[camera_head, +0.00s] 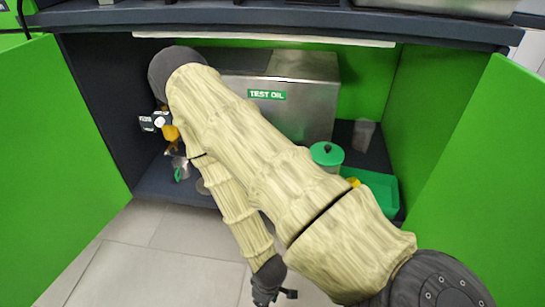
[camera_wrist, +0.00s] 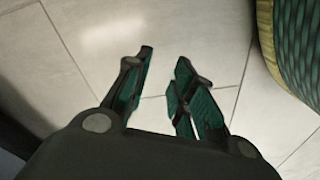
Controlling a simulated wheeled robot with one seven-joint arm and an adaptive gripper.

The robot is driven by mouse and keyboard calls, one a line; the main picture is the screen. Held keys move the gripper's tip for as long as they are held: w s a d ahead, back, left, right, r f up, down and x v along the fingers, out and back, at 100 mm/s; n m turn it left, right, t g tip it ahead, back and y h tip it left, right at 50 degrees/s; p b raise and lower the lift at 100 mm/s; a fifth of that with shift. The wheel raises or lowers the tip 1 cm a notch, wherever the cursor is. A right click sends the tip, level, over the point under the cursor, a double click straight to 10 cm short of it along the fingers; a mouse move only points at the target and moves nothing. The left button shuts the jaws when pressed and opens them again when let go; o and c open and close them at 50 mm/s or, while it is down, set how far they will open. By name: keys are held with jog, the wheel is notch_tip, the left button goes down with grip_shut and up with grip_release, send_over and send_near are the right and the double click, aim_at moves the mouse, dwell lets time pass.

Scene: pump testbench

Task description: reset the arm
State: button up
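My arm, in a pale wood-patterned cover, reaches across the head view in front of the open cabinet and folds back down. My gripper (camera_head: 272,291) hangs low at the bottom centre of the head view, in front of the cabinet and over the floor. In the wrist view its two dark fingers with green pads (camera_wrist: 165,60) stand apart with only floor tiles between them. The gripper is open and empty.
The cabinet holds a steel TEST OIL tank (camera_head: 315,95), a green-lidded container (camera_head: 327,154), a green tray (camera_head: 384,187) and a clear cup (camera_head: 363,134). Green doors stand open at left (camera_head: 50,150) and right (camera_head: 490,190). The tiled floor (camera_head: 165,260) at lower left is clear.

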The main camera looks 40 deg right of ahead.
jog(key=s+m, duration=0.2)
jog(key=s, duration=0.1)
jog(key=s+a+m, duration=0.1)
jog(key=shift+s+f+g, duration=0.15)
jog(key=shift+f+g, duration=0.15)
jog(key=shift+f, duration=0.1)
